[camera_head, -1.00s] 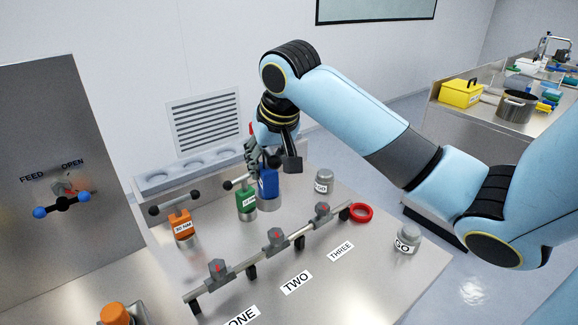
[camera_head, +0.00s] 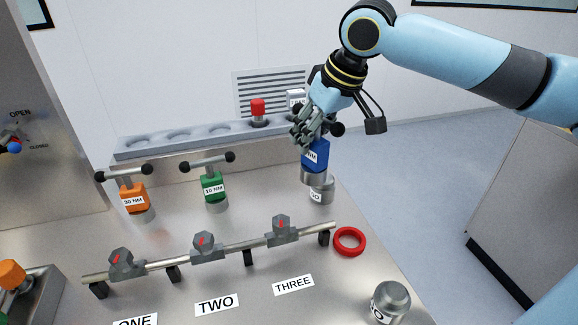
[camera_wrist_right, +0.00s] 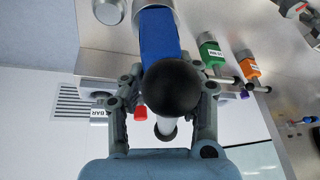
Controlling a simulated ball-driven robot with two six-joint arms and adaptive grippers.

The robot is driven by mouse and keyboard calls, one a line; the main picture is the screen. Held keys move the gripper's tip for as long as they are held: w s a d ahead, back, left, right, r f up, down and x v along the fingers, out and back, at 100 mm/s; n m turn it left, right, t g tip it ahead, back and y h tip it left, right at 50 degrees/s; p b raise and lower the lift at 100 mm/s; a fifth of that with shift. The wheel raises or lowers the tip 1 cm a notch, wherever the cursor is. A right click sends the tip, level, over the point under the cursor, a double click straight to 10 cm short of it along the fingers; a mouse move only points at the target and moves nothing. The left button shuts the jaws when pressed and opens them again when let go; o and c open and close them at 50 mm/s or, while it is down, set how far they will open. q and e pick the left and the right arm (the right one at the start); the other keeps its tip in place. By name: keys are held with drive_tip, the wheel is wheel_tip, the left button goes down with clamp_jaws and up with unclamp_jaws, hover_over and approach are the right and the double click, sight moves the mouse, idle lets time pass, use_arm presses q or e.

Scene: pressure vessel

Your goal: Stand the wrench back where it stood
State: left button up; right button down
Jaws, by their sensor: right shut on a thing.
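The blue wrench (camera_head: 316,153) has a white NM label, a silver lower end and a dark ball on its handle. My right gripper (camera_head: 312,128) is shut on its handle, at the right rear of the steel table. The wrench is roughly upright and its silver end overlaps a grey canister (camera_head: 322,193) behind it; it appears lifted clear of the table. In the right wrist view the blue body (camera_wrist_right: 160,38) and black ball lie between the fingers (camera_wrist_right: 165,105). The green wrench (camera_head: 213,187) and orange wrench (camera_head: 134,199) stand to the left. My left gripper is out of view.
A grey rack (camera_head: 190,140) with round recesses runs along the back, with a red-capped item (camera_head: 258,112) in it. A pipe with several valves (camera_head: 206,247) crosses the front. A red ring (camera_head: 349,241) and another canister (camera_head: 390,300) are at right.

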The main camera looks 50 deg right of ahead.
drive_tip(key=shift+s+d+f, duration=0.15)
drive_tip(key=shift+d+f, duration=0.1)
drive_tip(key=shift+d, duration=0.1)
drive_tip(key=shift+f, duration=0.15)
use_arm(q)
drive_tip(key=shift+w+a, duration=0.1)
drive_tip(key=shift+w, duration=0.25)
use_arm(e)
drive_tip(key=shift+w+d+f, duration=0.2)
drive_tip(key=shift+w+f, duration=1.65)
drive_tip(key=shift+w, duration=0.05)
drive_tip(key=shift+w+d+f, duration=0.2)
drive_tip(key=shift+w+f, duration=1.65)
drive_tip(key=shift+w, duration=0.05)
drive_tip(key=shift+w+d+f, duration=0.2)
drive_tip(key=shift+w+f, duration=1.65)
drive_tip(key=shift+w, duration=0.05)
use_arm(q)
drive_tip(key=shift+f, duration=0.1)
use_arm(e)
drive_tip(key=shift+f, duration=0.1)
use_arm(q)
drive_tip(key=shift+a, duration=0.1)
use_arm(e)
drive_tip(key=c, duration=1)
unclamp_jaws()
drive_tip(key=shift+o, duration=0.2)
drive_tip(key=v, duration=1.2)
